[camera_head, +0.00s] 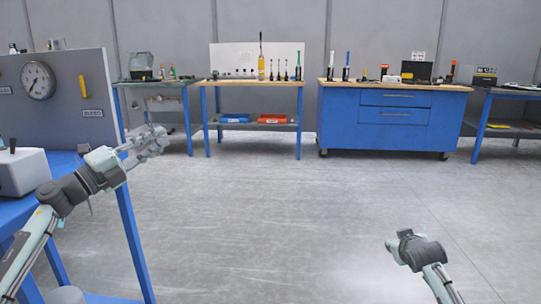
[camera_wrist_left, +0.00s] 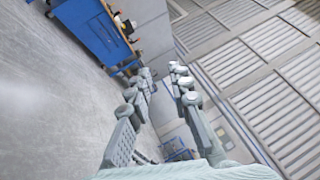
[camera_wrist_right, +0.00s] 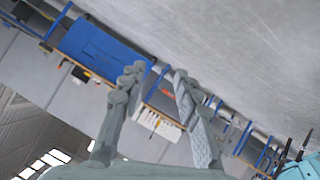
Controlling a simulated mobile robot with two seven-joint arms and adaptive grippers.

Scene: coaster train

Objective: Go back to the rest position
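My left gripper (camera_head: 156,142) is held out in the air at the left of the head view, beside the blue table with the gauge panel. In the left wrist view its two fingers (camera_wrist_left: 162,74) stand apart with nothing between them. My right arm comes in at the lower right of the head view, over bare floor; its fingers cannot be made out there. In the right wrist view the fingers of my right gripper (camera_wrist_right: 159,72) are apart and empty. No object is held by either gripper.
A grey panel (camera_head: 60,115) with a gauge (camera_head: 38,80) stands on the blue table at left, with a white box (camera_head: 22,172). Along the back wall are a workbench (camera_head: 255,84) with bins and a blue cabinet (camera_head: 345,125). The middle floor (camera_head: 270,220) is clear.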

